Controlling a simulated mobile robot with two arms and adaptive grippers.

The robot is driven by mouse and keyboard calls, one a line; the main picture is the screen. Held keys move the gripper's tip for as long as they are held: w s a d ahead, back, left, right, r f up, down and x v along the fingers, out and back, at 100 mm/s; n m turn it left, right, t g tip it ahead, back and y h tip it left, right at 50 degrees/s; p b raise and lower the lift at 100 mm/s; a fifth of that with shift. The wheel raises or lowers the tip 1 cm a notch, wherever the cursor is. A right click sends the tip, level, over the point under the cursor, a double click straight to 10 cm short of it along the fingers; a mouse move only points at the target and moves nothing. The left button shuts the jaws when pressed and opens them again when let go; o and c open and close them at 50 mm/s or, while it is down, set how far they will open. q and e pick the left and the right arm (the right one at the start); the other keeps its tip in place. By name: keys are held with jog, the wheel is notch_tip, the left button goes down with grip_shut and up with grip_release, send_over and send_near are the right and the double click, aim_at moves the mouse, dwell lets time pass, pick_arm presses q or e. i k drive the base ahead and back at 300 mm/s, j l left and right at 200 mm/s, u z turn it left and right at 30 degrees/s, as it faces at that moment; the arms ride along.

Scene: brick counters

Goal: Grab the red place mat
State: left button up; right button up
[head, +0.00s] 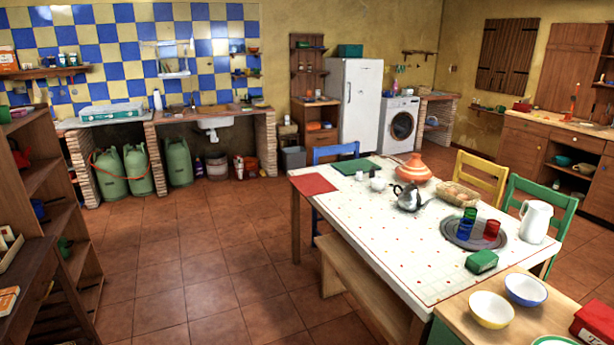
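The red place mat (312,184) lies flat on the far left corner of the dining table (400,245), which has a white top with small red marks. A green place mat (356,166) lies beyond it, along the table's far edge. The red mat has nothing on it. Neither of my grippers shows in the head view.
A teapot (409,197), an orange tagine (411,168) and a tray (451,232) with glasses stand on the table. A wooden bench (358,285) runs along its near left side. A blue chair (336,152) stands behind. The tiled floor (200,270) to the left is clear.

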aim_at(312, 184)
jog(key=i+u, duration=0.25)
jog(key=i, duration=0.7)
jog(key=i+u, duration=0.25)
jog(key=i, duration=0.7)
